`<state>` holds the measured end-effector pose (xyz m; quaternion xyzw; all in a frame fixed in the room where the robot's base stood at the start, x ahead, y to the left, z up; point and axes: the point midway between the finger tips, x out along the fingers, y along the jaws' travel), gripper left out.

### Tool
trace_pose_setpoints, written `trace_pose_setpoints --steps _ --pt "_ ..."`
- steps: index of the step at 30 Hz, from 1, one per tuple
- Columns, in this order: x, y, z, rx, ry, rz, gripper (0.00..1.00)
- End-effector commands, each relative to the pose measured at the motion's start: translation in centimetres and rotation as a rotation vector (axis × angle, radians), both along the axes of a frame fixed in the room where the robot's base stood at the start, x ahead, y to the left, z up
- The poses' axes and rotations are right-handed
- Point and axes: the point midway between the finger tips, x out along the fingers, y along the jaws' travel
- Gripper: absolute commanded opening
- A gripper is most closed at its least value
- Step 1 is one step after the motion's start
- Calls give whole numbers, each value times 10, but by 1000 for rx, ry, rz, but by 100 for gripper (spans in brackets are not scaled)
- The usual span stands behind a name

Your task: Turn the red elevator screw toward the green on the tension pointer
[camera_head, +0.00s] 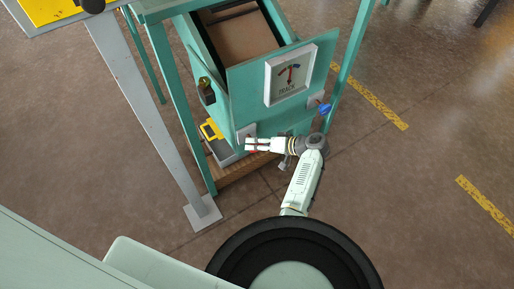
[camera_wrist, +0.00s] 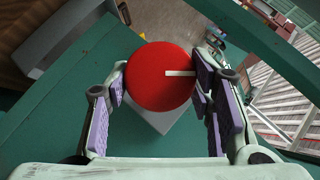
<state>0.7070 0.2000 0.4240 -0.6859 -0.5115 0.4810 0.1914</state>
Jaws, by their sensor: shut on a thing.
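The red elevator screw (camera_wrist: 152,82) is a round red knob with a white line pointing right in the wrist view. It sits on a grey mount (camera_wrist: 165,119) on the teal panel. My gripper (camera_wrist: 160,85) is shut on the knob, with purple pads on its left and right sides. In the head view my gripper (camera_head: 248,145) reaches leftward to the lower left of the teal machine's front, and only a little red shows between the fingers. The tension pointer is on a white dial (camera_head: 290,75) marked "TRACK". Its red needle points about upward, near the coloured arc.
A blue knob (camera_head: 323,108) is at the right of the panel. A yellow-framed device (camera_head: 211,129) and a dark padlock-like part (camera_head: 206,92) are at the left. A grey post (camera_head: 150,110) stands on the left. The floor to the right is clear.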

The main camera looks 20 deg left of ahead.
Motion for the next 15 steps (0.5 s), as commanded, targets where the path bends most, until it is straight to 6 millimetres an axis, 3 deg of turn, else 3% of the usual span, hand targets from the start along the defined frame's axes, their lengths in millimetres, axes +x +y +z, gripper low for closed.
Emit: trace_pose_setpoints --steps 15 --pt "1 0 -7 302 385 3 20"
